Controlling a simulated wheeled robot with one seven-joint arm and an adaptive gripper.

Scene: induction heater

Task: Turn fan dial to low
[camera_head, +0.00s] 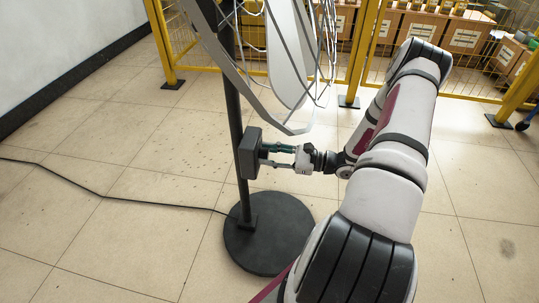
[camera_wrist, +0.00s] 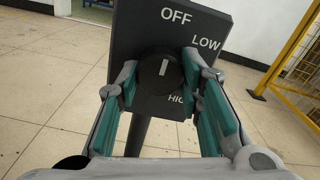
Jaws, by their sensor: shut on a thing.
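The fan dial (camera_wrist: 155,72) is a round black knob with a white mark on the dark control box (camera_wrist: 130,38). The box reads OFF at the top, LOW at the upper right and HIGH below, partly hidden. The white mark points up, roughly toward OFF. My gripper (camera_wrist: 159,70) is shut on the dial, with one green-padded finger on each side. In the head view, my gripper (camera_head: 267,156) reaches the box (camera_head: 249,153) from the right. The dial is hidden there.
The fan pole (camera_head: 233,110) stands on a round black base (camera_head: 268,232). The fan's wire cage (camera_head: 280,60) is just above my gripper. A black cable (camera_head: 100,192) crosses the floor at left. A yellow fence (camera_head: 355,50) and boxes stand behind. The tiled floor is otherwise clear.

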